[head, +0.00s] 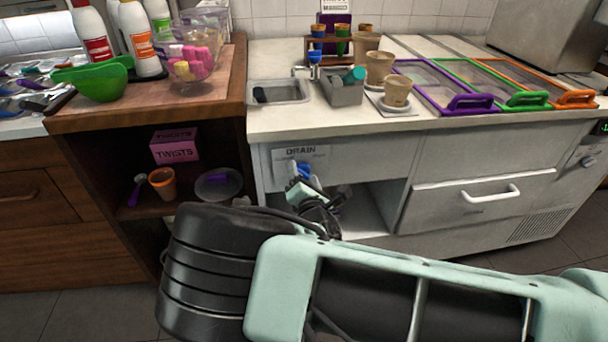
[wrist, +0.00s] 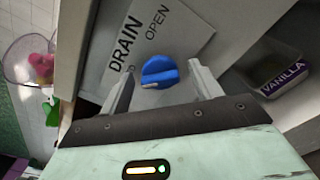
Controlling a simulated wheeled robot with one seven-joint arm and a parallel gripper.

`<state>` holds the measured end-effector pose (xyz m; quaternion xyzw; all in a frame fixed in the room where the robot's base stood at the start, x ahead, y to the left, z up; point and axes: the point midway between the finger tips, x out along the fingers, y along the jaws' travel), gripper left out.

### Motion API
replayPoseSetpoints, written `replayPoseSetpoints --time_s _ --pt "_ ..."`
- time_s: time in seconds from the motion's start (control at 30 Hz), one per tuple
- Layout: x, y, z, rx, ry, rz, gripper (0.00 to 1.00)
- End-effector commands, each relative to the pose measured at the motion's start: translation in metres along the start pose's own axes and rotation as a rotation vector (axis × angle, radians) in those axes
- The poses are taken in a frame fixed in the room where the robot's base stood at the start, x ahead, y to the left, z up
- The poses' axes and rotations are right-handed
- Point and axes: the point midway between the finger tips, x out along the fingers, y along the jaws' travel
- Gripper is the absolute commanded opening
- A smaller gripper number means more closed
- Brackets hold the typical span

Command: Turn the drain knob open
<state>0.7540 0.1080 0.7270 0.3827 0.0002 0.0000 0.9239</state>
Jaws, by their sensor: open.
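The blue drain knob (wrist: 160,72) sits on a white panel beside a label (wrist: 150,35) reading DRAIN and OPEN. In the wrist view my gripper (wrist: 163,82) is open, with one finger on each side of the knob and visible gaps between. A small white mark shows on the knob's lower left edge. In the head view the knob (head: 303,170) is partly hidden by my gripper (head: 300,182), under the sink counter, and the DRAIN label (head: 301,152) is just above it.
The sink (head: 278,92) is above in the white counter. An open shelf space lies under the panel, with a VANILLA container (wrist: 284,75) in it. A wooden shelf at left holds a pink TWISTS box (head: 174,146). A drawer handle (head: 490,194) protrudes at right.

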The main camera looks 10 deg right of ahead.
Motion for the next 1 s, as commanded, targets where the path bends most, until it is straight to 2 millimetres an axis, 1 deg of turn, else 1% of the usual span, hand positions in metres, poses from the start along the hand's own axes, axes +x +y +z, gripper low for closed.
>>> replayPoseSetpoints --time_s 0.1,0.37,0.4,0.43,0.53,0.57,0.83,1.0 --pt "0.0061 0.0 0.0006 0.0 -0.001 0.0 0.64" --pt "0.007 0.0001 0.0004 0.0 -0.001 0.0 0.64" --pt "0.0069 0.0001 0.0004 0.0 -0.001 0.0 0.58" --pt "0.0069 0.0001 0.0004 0.0 -0.001 0.0 0.5" --pt "0.0067 0.0001 0.0003 0.0 -0.001 0.0 0.22" --pt "0.0067 0.0 0.0004 0.0 0.0 0.0 0.19" --pt "0.0065 -0.0004 0.0001 0.016 0.0 -0.001 0.19" --pt "0.0064 -0.0008 -0.0004 0.079 0.0 -0.002 0.19"
